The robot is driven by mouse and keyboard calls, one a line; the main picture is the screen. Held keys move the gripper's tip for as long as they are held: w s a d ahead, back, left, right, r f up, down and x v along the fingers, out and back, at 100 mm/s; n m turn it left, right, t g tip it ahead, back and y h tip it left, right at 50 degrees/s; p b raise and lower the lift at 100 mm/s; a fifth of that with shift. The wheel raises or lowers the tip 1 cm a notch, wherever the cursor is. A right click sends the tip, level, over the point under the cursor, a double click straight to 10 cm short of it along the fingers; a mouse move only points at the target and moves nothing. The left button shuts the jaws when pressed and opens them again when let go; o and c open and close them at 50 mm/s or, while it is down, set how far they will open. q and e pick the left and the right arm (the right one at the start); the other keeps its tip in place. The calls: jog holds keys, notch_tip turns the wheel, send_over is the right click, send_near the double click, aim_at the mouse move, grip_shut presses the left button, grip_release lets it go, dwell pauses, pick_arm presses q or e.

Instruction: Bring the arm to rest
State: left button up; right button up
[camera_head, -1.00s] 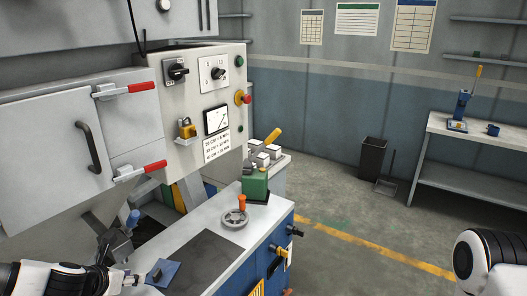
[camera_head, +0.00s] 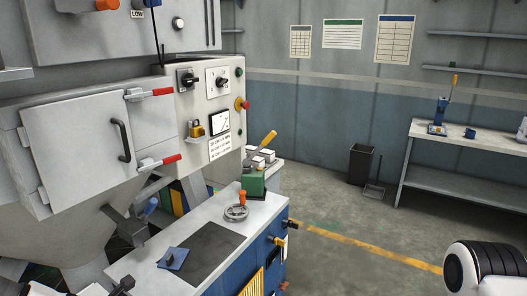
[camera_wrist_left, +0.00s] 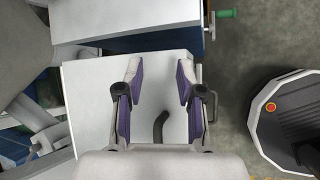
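My left gripper (camera_wrist_left: 157,82) is open in the left wrist view, its two purple-lined fingers well apart. Nothing is between its fingertips; a pale grey flat surface (camera_wrist_left: 152,65) lies beyond them. A dark curved handle (camera_wrist_left: 160,126) shows low between the fingers; I cannot tell if it is near them. I cannot make out the left gripper in the head view. My right arm (camera_head: 488,268) shows as a black and white link at the lower right; its gripper is out of view.
The machine has a grey door (camera_head: 78,140), red-handled latches (camera_head: 152,93) and a control panel (camera_head: 210,110). The bench (camera_head: 248,226) carries a blue pad (camera_head: 173,258), a handwheel (camera_head: 236,212) and a green block (camera_head: 251,183). A bin (camera_head: 360,164) and a side table (camera_head: 480,145) stand across open floor.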

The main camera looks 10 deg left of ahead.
pick_arm(q)
jog(key=s+d+f+m+g, duration=0.3)
jog(key=s+d+f+m, duration=0.5)
jog(key=s+m, duration=0.3)
jog(key=s+d+f+m+g, duration=0.4)
jog(key=s+d+f+m, duration=0.4)
jog(key=m, duration=1)
jog(key=s, duration=0.3)
jog(key=shift+s, duration=0.3)
jog(key=shift+a, duration=0.1)
